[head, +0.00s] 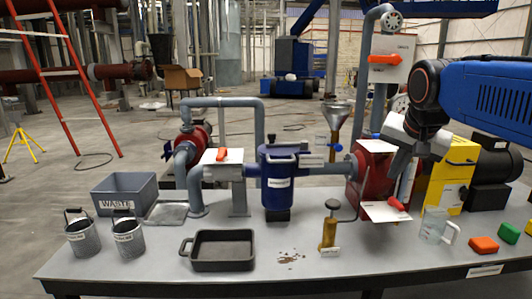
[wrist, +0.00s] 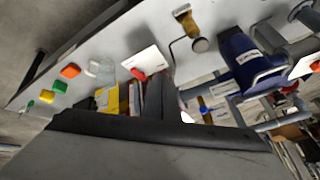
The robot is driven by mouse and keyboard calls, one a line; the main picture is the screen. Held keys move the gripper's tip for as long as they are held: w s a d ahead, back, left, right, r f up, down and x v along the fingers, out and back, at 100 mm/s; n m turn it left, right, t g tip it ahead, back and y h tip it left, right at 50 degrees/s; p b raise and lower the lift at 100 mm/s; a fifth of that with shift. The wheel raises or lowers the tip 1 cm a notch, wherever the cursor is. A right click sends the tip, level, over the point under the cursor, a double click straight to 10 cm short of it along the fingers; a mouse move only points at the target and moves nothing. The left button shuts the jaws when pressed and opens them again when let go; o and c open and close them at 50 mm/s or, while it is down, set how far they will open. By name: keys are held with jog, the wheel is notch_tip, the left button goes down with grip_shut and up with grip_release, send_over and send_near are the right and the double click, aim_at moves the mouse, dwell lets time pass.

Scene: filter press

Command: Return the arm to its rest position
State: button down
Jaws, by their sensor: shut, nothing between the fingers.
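My arm reaches in from the right as a blue link and a dark wrist joint in the head view. My gripper (head: 398,178) hangs from it over the right part of the bench, in front of the red pump housing (head: 371,168). It is shut and empty. In the wrist view the grey fingers (wrist: 150,98) lie together and the gripper's dark body fills the bottom. A white plate with a red handle (head: 386,211) shows just below the fingers; I cannot tell the exact gap.
The grey bench (head: 310,258) holds a blue filter housing (head: 279,180), a black tray (head: 222,250), a brass-coloured tool (head: 329,232), a clear jug (head: 436,224), two buckets and a waste bin (head: 125,193). A yellow box (head: 450,172) stands close right of my gripper.

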jog(key=s+a+f+n, duration=0.1)
jog(key=s+f+n, duration=0.2)
jog(key=s+f, duration=0.7)
jog(key=s+a+f+n+g+y, duration=0.1)
jog(key=s+f+n, duration=0.3)
jog(key=s+f, duration=0.6)
notch_tip(320, 180, down, 2)
jog(key=shift+s+a, duration=0.35)
jog(key=shift+a, duration=0.25)
